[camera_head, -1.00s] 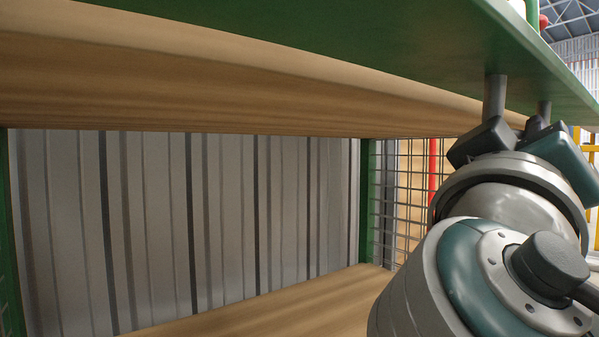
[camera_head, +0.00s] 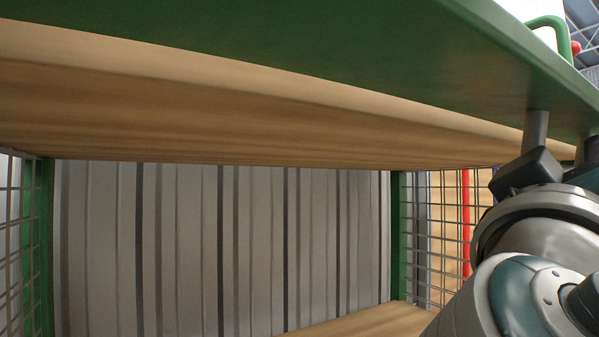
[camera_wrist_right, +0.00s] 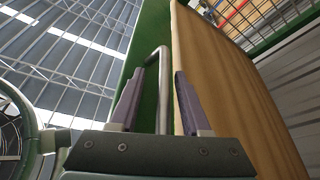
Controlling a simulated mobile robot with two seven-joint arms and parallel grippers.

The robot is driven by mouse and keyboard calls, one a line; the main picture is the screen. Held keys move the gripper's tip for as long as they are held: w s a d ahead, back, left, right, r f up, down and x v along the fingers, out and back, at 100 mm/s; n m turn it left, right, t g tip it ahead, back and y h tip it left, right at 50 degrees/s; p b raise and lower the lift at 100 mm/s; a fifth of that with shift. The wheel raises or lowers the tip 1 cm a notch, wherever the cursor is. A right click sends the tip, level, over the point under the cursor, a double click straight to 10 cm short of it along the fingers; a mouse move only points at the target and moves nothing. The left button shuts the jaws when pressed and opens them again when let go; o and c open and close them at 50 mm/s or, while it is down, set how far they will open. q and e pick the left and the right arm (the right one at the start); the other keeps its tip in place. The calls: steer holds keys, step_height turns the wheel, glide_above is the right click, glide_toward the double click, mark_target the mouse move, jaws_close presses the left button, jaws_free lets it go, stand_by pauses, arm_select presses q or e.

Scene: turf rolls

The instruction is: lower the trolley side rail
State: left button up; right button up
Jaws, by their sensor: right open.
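The trolley side rail, a green panel (camera_head: 300,45), spans the top of the head view along the front of a wooden shelf (camera_head: 200,115). In the right wrist view the handle (camera_wrist_right: 163,100) is a bent metal bar beside the green panel (camera_wrist_right: 150,40). My right gripper (camera_wrist_right: 158,82) is open, with one finger on each side of the bar; I cannot tell whether either touches it. In the head view the gripper is partly cut off at the right edge. My left gripper is not in view.
A lower wooden shelf (camera_head: 365,322) shows below, with a grey corrugated wall (camera_head: 240,245) behind. Wire mesh (camera_head: 435,235) and green posts (camera_head: 397,240) close the trolley's ends. A green tube (camera_head: 556,30) stands at the upper right. The space between the shelves looks empty.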

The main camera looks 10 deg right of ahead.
steer(key=shift+s+a+f, duration=0.15)
steer(key=shift+s+a, duration=0.05)
steer(key=shift+a, duration=0.15)
steer(key=p+v, duration=0.2)
steer(key=v, duration=0.7)
steer(key=shift+s, duration=0.1)
